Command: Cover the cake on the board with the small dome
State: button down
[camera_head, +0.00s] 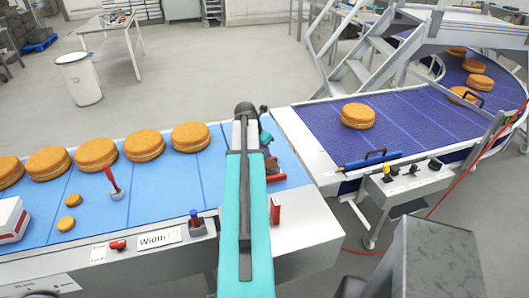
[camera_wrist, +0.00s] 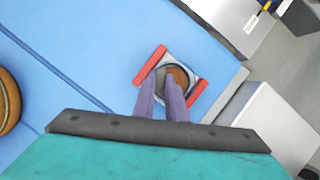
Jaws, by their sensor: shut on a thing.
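The board with red edge strips (camera_wrist: 150,64) lies on the blue belt in the wrist view, and a red edge of it (camera_head: 278,181) shows right of my arm in the head view. A small brown cake (camera_wrist: 180,76) is on the board. My gripper (camera_wrist: 162,74) is over the board, its two purple fingers close together in front of the cake. It is shut on what seems to be the small dome. A pale ring around the cake may be the dome's rim; whether it touches the board I cannot tell.
Several large round cakes (camera_head: 143,145) line the belt's far side. Two small cakes (camera_head: 73,199), a red-handled piece (camera_head: 114,184) and a white box (camera_head: 10,220) are at left. A second belt (camera_head: 420,120) lies right.

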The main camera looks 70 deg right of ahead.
jog(key=shift+f, duration=0.15)
jog(key=c, duration=1.2)
grip_release()
jog(key=shift+r+p, duration=0.8)
jog(key=shift+r, duration=2.7)
